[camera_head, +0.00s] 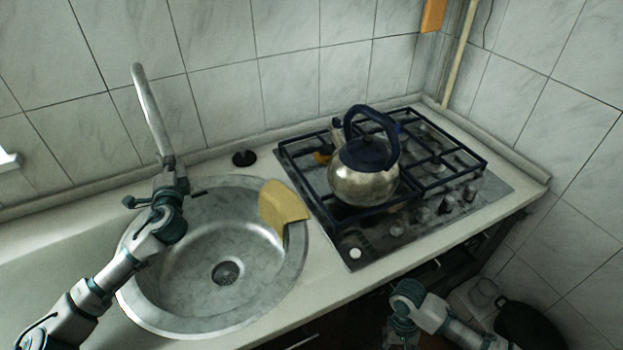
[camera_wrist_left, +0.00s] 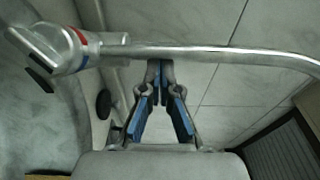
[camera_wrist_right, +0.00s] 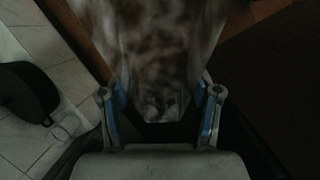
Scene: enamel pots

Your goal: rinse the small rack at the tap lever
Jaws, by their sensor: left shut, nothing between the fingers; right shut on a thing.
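The metal tap (camera_head: 150,110) rises behind the sink's back rim. In the left wrist view its spout (camera_wrist_left: 215,51) crosses above my fingers, and its body (camera_wrist_left: 82,50) has a red and blue mark. I cannot clearly make out the lever. My left gripper (camera_wrist_left: 158,75) is shut and empty, close to the spout; I cannot tell if they touch. My right gripper (camera_wrist_right: 160,105) is shut on a mottled grey-brown thing (camera_wrist_right: 155,50), low in front of the counter. I cannot tell if this is the small rack. My right arm hides it in the head view.
The round steel sink (camera_head: 225,310) is empty, with a yellow cloth (camera_head: 282,204) over its right rim. A kettle (camera_head: 362,184) stands on the gas hob (camera_head: 480,198). A black round thing (camera_head: 530,325) lies low at right. The counter's front edge lies between my arms.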

